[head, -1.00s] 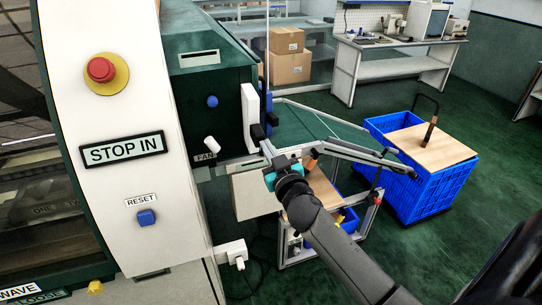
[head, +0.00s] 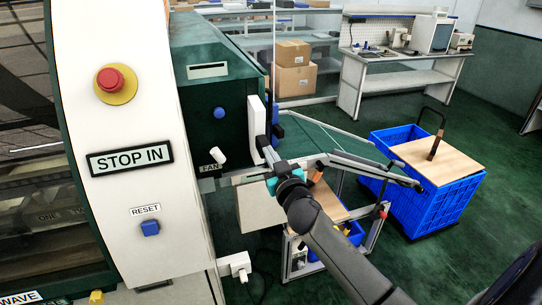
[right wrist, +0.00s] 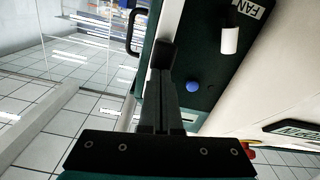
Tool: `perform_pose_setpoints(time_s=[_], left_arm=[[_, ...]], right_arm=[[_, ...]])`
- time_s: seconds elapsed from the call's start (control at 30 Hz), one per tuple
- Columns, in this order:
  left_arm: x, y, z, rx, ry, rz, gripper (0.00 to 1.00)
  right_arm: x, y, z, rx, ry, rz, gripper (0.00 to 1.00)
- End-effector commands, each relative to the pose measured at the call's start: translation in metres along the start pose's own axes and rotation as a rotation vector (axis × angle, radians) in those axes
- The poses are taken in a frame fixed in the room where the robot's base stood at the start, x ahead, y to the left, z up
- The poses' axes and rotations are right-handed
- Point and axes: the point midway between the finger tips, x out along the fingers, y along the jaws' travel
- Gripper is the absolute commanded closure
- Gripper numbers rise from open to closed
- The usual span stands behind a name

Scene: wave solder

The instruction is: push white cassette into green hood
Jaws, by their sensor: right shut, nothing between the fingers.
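The green hood (head: 204,92) is the dark green box beside the white machine panel. The white cassette (head: 254,118) is an upright white slab at the hood's right edge, standing out from its front. My right gripper (head: 266,148) is shut and empty, its fingertips at the cassette's lower right side; I cannot tell whether they touch it. The right wrist view shows the shut fingers (right wrist: 163,58) in front of the hood face (right wrist: 208,55); I cannot make out the cassette for sure there. My left gripper is not in view.
A white FAN switch (head: 217,156) and a blue knob (head: 219,112) are on the hood face. A red stop button (head: 110,80) is on the panel at left. A conveyor frame (head: 335,160) stands behind my right arm. A blue crate (head: 432,205) stands farther right.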

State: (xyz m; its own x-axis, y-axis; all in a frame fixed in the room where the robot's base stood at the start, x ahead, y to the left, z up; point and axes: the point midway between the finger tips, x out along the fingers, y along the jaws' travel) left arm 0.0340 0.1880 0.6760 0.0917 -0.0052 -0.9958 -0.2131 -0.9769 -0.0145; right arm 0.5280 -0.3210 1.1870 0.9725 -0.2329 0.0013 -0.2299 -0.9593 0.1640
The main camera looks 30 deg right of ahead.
Motion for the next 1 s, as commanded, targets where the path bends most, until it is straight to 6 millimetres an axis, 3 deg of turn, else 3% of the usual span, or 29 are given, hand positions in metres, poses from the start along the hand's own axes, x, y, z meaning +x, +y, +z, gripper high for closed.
perform_pose_setpoints(time_s=[1.0], left_arm=[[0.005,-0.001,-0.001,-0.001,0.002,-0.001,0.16]], right_arm=[[0.021,0.000,0.001,-0.001,-0.001,0.000,1.00]])
